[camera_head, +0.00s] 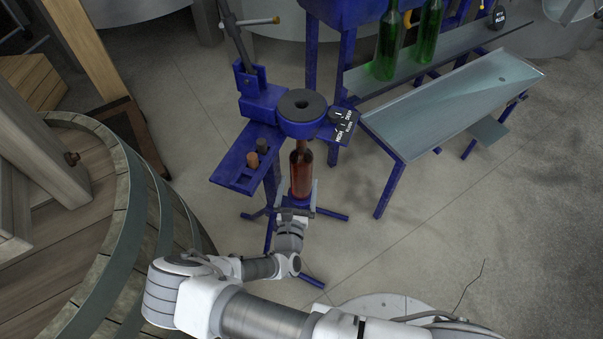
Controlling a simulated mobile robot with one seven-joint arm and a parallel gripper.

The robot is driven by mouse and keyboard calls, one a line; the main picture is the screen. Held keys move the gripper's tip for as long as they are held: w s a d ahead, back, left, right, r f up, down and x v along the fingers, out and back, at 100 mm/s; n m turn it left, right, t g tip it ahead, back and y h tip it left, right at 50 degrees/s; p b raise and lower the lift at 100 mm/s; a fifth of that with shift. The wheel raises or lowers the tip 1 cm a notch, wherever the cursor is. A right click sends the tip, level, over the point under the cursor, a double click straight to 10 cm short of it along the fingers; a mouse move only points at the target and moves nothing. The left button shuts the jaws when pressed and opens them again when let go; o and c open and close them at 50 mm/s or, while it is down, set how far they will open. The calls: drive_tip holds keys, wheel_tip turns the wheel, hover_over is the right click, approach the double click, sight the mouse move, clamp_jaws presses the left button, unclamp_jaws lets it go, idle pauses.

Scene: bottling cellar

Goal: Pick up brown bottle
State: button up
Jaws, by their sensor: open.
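The brown bottle (301,172) stands upright under the round black-topped head of a blue corking stand (262,108), in the middle of the view. Its neck reaches up to just below the head. My gripper (301,190) is at the bottle's lower part, with one finger showing on each side of it. The jaws are open around the bottle. Whether either finger touches the glass cannot be told. The bottle's base is hidden behind the gripper.
A blue side tray (236,178) with two corks is left of the bottle. A large wooden barrel (110,235) stands at the left. Green bottles (390,45) stand on a metal shelf at upper right, above a sloped metal tray (450,105). Grey floor is open at lower right.

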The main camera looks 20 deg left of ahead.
sight(301, 172)
drive_tip(key=w, duration=0.2)
drive_tip(key=w+b, duration=0.1)
drive_tip(key=w, duration=0.1)
drive_tip(key=w+a, duration=0.1)
drive_tip(key=w, duration=0.1)
drive_tip(key=shift+w, duration=0.15)
drive_tip(key=w+b, duration=0.1)
drive_tip(key=w, duration=0.1)
drive_tip(key=w+a+b, duration=0.1)
drive_tip(key=w, duration=0.2)
clamp_jaws()
drive_tip(key=shift+w+r, duration=0.1)
